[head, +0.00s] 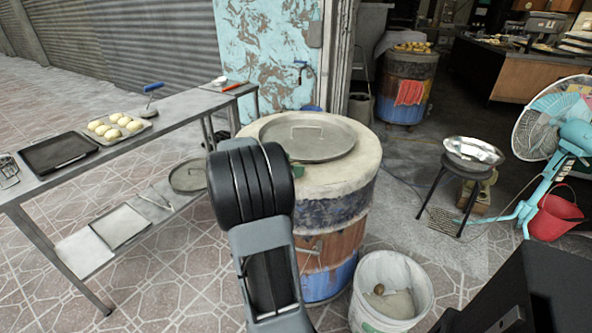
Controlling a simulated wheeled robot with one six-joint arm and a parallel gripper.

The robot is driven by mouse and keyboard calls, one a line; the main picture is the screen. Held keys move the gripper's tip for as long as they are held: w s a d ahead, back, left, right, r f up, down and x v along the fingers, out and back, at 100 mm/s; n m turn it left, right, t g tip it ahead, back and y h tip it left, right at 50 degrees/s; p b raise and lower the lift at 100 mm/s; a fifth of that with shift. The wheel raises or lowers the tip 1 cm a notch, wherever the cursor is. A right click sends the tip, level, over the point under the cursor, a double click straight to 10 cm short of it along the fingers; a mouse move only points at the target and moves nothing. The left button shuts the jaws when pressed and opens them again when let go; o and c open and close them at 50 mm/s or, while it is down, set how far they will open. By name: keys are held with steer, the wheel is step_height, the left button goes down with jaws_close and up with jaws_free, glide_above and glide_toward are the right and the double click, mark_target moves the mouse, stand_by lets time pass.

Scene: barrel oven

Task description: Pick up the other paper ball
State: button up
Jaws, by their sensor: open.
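I see no clear paper ball. A small brown round thing (379,290) sits inside the white bucket (365,318) at the lower right; I cannot tell whether it is paper. My dark arm rises in the middle of the head view, in front of the barrel oven (345,195). The jaws of my gripper do not show; they may be hidden behind my own arm. A small green patch (297,170) shows beside the arm at the oven's top; I cannot tell what it is.
A round metal lid (315,146) covers the oven top. The metal table (175,108) at left bears a black tray (58,152) and a tray of dough (118,130). A stool with a metal bowl (473,152), a fan (560,125) and a red bucket (556,216) stand at right.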

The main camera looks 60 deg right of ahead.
steer(key=shift+x, duration=0.8)
steer(key=c, duration=1)
